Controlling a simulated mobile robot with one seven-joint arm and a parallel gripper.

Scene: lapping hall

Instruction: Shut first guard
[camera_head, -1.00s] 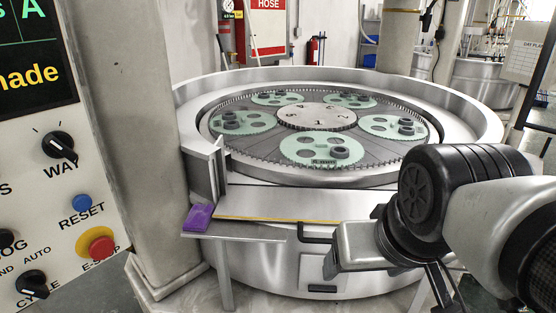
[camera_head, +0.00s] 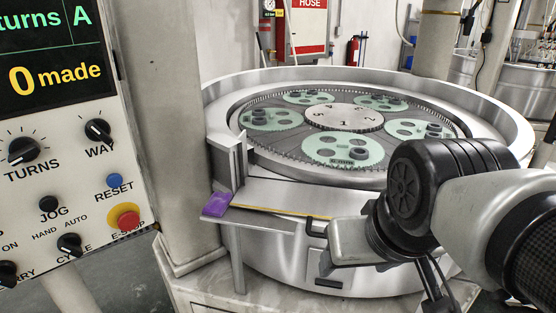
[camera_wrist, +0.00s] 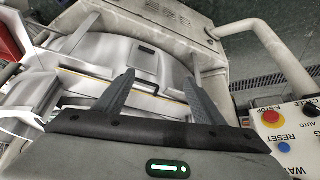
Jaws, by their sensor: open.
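The lapping machine (camera_head: 510,115) is a round metal tub. At its front a flat metal panel with a yellow strip (camera_head: 275,197) lies about level and seems to be the guard, folded down; I cannot tell for sure. A purple block (camera_head: 217,204) sits at its left end, below an upright metal bracket (camera_head: 228,160). The yellow-striped panel also shows in the wrist view (camera_wrist: 92,83). My gripper (camera_head: 316,228) is at the panel's front edge, right of the purple block. In the wrist view my gripper (camera_wrist: 160,80) has its fingers apart with nothing held; contact with the panel is unclear.
A control panel (camera_head: 75,190) with a red E-stop stands close at left, and also shows at lower right in the wrist view (camera_wrist: 285,140). A concrete pillar (camera_head: 170,130) stands between it and the machine. Green carriers (camera_head: 342,150) lie inside the tub.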

